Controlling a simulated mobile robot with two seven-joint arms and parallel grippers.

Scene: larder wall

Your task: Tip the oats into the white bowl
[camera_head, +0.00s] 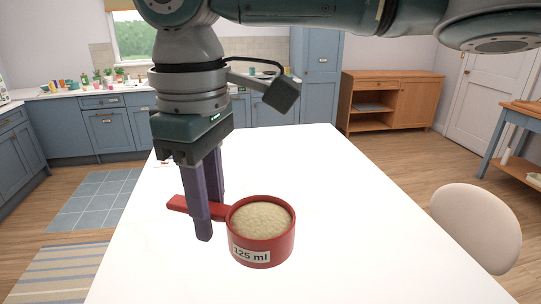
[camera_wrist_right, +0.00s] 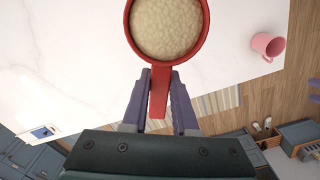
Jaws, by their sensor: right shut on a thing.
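A red measuring cup (camera_head: 261,250) labelled "125 ml" is full of pale grainy oats (camera_head: 262,219). It looks upright in the head view. My right gripper (camera_head: 210,216) is shut on the cup's red handle (camera_head: 182,204), with one purple finger on each side. The wrist view also shows the red handle (camera_wrist_right: 158,95) between the fingers and the oats (camera_wrist_right: 168,27) in the cup. I cannot tell whether the cup touches the table or hangs above it. The white bowl shows in neither view. My left gripper is not in view.
The white table (camera_head: 350,220) looks clear around the cup in the head view. A pink mug (camera_wrist_right: 268,45) stands near the table's edge in the wrist view. A pale chair back (camera_head: 475,228) is at the table's right side.

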